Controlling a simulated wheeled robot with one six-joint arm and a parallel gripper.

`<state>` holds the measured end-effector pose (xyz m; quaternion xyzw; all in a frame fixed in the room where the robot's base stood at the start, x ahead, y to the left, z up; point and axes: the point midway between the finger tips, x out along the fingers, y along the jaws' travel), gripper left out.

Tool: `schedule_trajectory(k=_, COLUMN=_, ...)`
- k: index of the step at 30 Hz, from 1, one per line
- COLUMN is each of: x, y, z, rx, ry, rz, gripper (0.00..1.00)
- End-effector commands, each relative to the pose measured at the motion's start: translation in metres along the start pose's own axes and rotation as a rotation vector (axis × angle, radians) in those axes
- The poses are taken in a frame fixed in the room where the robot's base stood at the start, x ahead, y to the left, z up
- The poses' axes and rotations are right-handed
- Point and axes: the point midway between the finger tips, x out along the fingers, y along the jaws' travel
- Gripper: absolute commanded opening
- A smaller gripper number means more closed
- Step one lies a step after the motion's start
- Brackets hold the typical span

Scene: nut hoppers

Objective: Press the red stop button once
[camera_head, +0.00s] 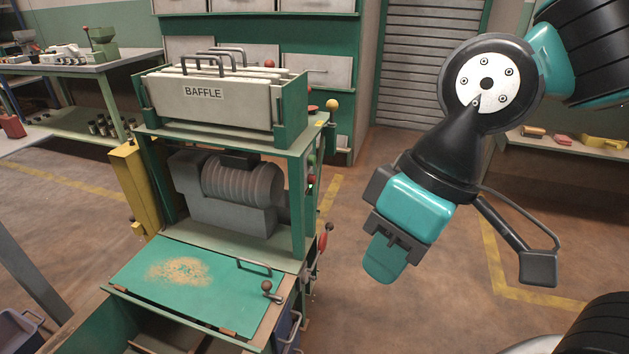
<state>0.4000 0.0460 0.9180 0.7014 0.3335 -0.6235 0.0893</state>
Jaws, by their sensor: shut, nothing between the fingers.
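A green machine frame (299,205) stands left of centre. On the right side of its right post, small round red and green parts show nearly edge-on. A red-handled lever (323,240) sits lower on the same side. My gripper (381,266) hangs in the air to the right of the post, pointing down. Its teal fingers are shut with nothing between them, and it appears apart from the machine.
A yellow-knobbed lever (332,104) and a smaller knob stick out near the machine's top right. A green lid (195,283) with brown crumbs lies in front. Floor right of the machine is open.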

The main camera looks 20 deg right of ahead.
Motion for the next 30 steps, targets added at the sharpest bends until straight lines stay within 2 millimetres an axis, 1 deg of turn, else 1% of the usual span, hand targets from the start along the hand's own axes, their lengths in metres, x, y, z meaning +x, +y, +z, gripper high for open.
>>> schedule_trajectory(k=17, x=0.0, y=0.0, z=0.0, rx=0.0, ry=0.0, rz=0.0, gripper=0.0)
schedule_trajectory(k=20, x=0.0, y=0.001, z=-0.003, rx=0.01, ry=0.006, rz=-0.002, gripper=0.0)
schedule_trajectory(k=23, x=0.003, y=0.008, z=-0.016, rx=0.055, ry=0.034, rz=-0.012, gripper=0.0)
schedule_trajectory(k=26, x=0.009, y=0.025, z=-0.041, rx=0.151, ry=0.093, rz=-0.033, gripper=0.0)
schedule_trajectory(k=29, x=0.018, y=0.052, z=-0.076, rx=0.294, ry=0.185, rz=-0.063, gripper=0.0)
schedule_trajectory(k=30, x=0.023, y=0.066, z=-0.09, rx=0.358, ry=0.226, rz=-0.077, gripper=0.0)
